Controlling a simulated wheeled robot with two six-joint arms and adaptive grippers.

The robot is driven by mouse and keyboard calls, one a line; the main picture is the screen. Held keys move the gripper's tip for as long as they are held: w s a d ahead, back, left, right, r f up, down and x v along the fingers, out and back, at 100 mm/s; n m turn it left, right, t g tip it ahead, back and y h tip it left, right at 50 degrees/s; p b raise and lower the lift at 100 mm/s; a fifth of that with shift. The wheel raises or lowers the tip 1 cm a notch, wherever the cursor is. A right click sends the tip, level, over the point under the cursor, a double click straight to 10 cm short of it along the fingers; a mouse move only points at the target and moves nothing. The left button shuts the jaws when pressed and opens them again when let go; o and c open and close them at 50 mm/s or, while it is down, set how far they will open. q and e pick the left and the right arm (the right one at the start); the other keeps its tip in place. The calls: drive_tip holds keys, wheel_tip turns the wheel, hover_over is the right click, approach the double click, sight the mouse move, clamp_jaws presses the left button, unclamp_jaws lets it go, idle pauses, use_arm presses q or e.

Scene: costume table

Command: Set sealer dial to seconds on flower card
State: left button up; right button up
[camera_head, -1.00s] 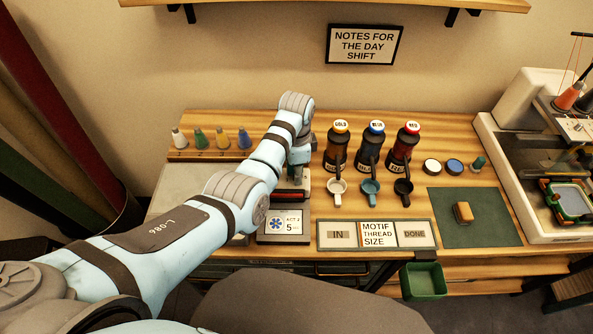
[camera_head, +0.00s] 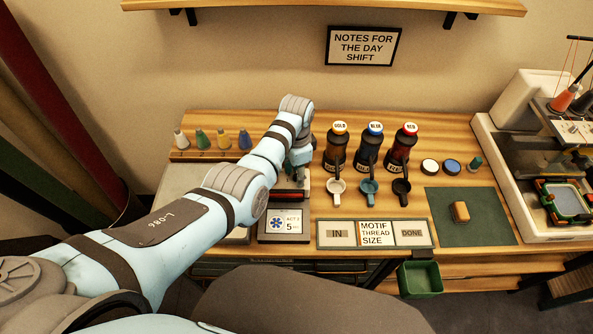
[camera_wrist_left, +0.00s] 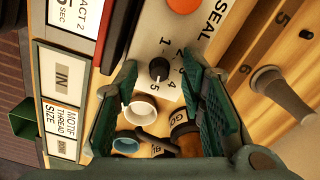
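The flower card (camera_head: 284,223) shows a blue flower, "ACT 2" and "5 SEC"; part of it shows in the left wrist view (camera_wrist_left: 72,14). The sealer's pale panel (camera_wrist_left: 195,45) carries the word SEAL and a black dial (camera_wrist_left: 159,69) with the numbers 1 to 5 around it. I cannot tell clearly where the dial points. My left gripper (camera_wrist_left: 160,68) is open, its green fingers either side of the dial, with gaps visible. In the head view my left gripper (camera_head: 299,163) is over the sealer (camera_head: 290,196) and hides the dial. My right gripper is not in view.
Bottles with gold, blue and red caps (camera_head: 405,146) and small cups (camera_head: 336,187) stand just right of the sealer. An IN/DONE board (camera_head: 411,235) lies in front. Thread cones (camera_head: 223,139) stand behind left. A green mat (camera_head: 490,225) holds a yellow block.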

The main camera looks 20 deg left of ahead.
use_arm(q)
wheel_tip(320, 180, up, 12)
idle(0.4)
idle(0.3)
